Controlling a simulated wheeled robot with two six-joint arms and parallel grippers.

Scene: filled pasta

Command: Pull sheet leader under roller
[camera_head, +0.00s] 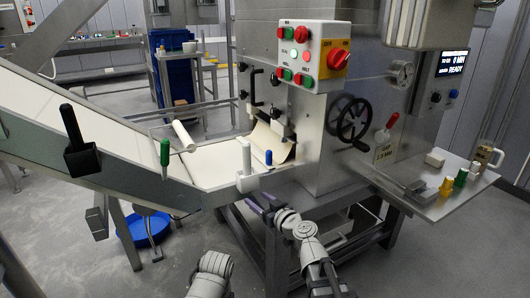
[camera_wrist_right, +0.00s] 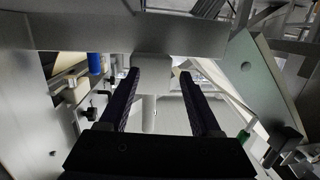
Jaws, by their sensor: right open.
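A cream dough sheet (camera_head: 272,142) hangs with a curled edge at the mouth of the machine, at the end of the infeed belt (camera_head: 207,170). The roller itself is hard to make out. My right gripper (camera_head: 258,206) is below and in front of the belt end, apart from the sheet. In the right wrist view its two dark fingers (camera_wrist_right: 158,80) are spread with nothing gripped. A white block (camera_wrist_right: 152,68) shows beyond and between the fingertips. Of my left arm only a link shows at the bottom of the head view; its gripper is out of view.
White (camera_head: 245,158) and blue (camera_head: 268,157) upright handles stand at the belt's near edge. A green handle (camera_head: 164,152) is farther left. The control box (camera_head: 314,55) and black handwheel (camera_head: 352,120) are on the machine. A side shelf (camera_head: 440,196) is at right.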

